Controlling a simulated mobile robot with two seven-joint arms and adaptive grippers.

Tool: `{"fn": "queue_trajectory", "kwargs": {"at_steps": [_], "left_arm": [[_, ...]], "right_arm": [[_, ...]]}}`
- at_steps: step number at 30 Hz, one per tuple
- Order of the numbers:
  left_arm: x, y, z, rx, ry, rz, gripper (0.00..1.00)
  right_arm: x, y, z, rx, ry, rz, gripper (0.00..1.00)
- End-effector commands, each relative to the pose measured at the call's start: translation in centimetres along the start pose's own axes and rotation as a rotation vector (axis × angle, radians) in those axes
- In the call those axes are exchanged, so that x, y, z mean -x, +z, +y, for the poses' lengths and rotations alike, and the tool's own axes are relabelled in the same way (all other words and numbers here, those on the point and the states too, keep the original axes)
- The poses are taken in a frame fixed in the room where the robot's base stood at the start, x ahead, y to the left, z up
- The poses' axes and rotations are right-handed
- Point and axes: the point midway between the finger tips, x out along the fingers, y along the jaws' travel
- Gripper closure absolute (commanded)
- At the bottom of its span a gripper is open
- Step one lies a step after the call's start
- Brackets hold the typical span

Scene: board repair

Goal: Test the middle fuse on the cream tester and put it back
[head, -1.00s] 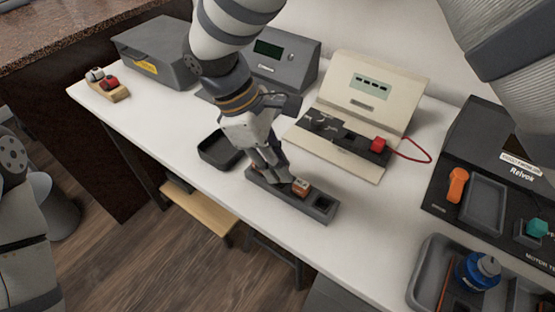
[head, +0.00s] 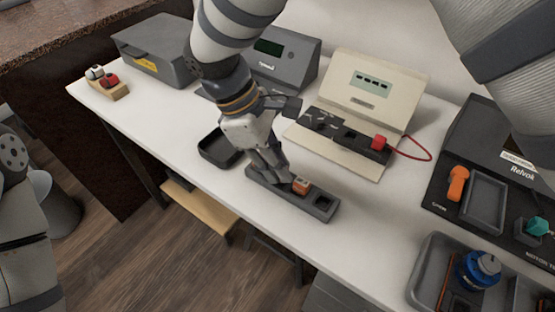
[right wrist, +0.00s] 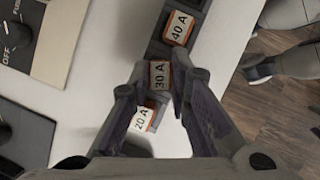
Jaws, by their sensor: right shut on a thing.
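The dark fuse holder (head: 312,211) lies on the white bench with fuses in a row. My right gripper (head: 275,182) is down over it, shut on the middle fuse, marked 30 A (right wrist: 158,75) in the right wrist view. The 40 A fuse (right wrist: 178,28) sits on one side, and its orange body shows in the head view (head: 302,185). The 20 A fuse (right wrist: 142,119) is on the other side, partly behind a finger. The holder's right-end socket (head: 323,201) is empty. The cream tester (head: 388,83) stands behind, apart from the gripper. My left gripper is out of view.
A black tray (head: 218,150) is left of the holder. A grey instrument (head: 300,65), a motor tester (head: 500,170) and a grey bin (head: 420,280) stand around. Bare bench lies right of the holder.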

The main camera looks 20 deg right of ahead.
Motion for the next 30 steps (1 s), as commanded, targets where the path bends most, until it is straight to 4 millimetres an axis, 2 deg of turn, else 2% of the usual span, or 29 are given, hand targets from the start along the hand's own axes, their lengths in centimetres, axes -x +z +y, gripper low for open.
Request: {"fn": "queue_trajectory", "kwargs": {"at_steps": [12, 13, 15, 16, 22, 24, 30], "left_arm": [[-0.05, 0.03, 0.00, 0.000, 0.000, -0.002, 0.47], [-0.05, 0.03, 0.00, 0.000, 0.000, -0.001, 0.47], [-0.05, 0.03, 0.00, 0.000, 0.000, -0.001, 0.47], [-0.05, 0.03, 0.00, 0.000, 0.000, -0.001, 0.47], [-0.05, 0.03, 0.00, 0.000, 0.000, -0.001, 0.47], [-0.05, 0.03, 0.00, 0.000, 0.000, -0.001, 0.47], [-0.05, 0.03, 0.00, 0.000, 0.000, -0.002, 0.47]], "right_arm": [[-0.23, -0.09, 0.01, 0.000, 0.000, 0.000, 1.00], [-0.23, -0.09, 0.01, 0.000, 0.000, 0.000, 0.78], [-0.23, -0.09, 0.01, 0.000, 0.000, 0.000, 0.62], [-0.23, -0.09, 0.01, 0.000, 0.000, 0.000, 0.59], [-0.23, -0.09, 0.01, 0.000, 0.000, 0.000, 0.59], [-0.23, -0.09, 0.01, 0.000, 0.000, 0.000, 0.47], [-0.23, -0.09, 0.01, 0.000, 0.000, 0.000, 0.47]]}}
